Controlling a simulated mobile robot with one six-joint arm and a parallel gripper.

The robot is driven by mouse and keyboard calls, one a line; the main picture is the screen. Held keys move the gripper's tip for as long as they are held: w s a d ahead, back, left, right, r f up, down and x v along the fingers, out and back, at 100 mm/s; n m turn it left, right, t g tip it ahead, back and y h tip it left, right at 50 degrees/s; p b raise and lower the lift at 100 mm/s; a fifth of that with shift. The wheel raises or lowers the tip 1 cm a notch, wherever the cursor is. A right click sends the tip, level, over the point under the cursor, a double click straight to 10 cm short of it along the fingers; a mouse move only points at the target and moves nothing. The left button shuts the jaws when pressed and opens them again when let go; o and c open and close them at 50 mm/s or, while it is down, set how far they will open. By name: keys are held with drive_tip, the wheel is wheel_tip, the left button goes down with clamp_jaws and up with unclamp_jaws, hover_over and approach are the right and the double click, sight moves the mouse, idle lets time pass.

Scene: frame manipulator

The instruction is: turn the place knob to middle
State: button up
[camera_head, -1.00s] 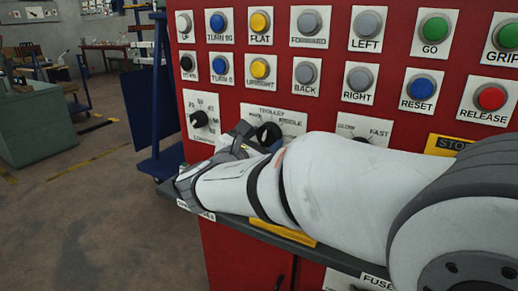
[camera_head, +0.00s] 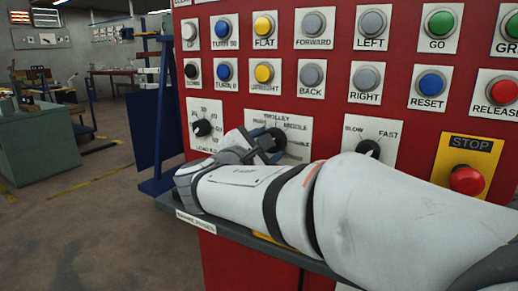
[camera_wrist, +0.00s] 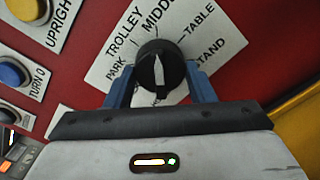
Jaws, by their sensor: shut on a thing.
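The place knob (camera_wrist: 160,66) is a black round knob with a white pointer mark, on a white plate (camera_wrist: 113,78) with the words PARK, TROLLEY, MIDDLE, TABLE and STAND. In the wrist view its white mark runs roughly up and down in the picture, its broad end toward my gripper; I cannot tell for sure which word it marks. My gripper (camera_wrist: 158,77) has its blue fingers on both sides of the knob and is shut on it. In the head view, the knob (camera_head: 276,138) is partly hidden by my gripper (camera_head: 266,143).
A load knob (camera_head: 203,128) is to the left and a slow-fast knob (camera_head: 369,148) to the right. A red STOP button (camera_head: 467,180) sits farther right. Rows of push buttons are above. A grey ledge (camera_head: 262,243) juts out below my arm.

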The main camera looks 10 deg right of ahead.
drive_tip(key=o, duration=1)
drive_tip(key=shift+c, duration=0.2)
drive_tip(key=p+v, duration=0.2)
drive_tip(key=v, duration=0.6)
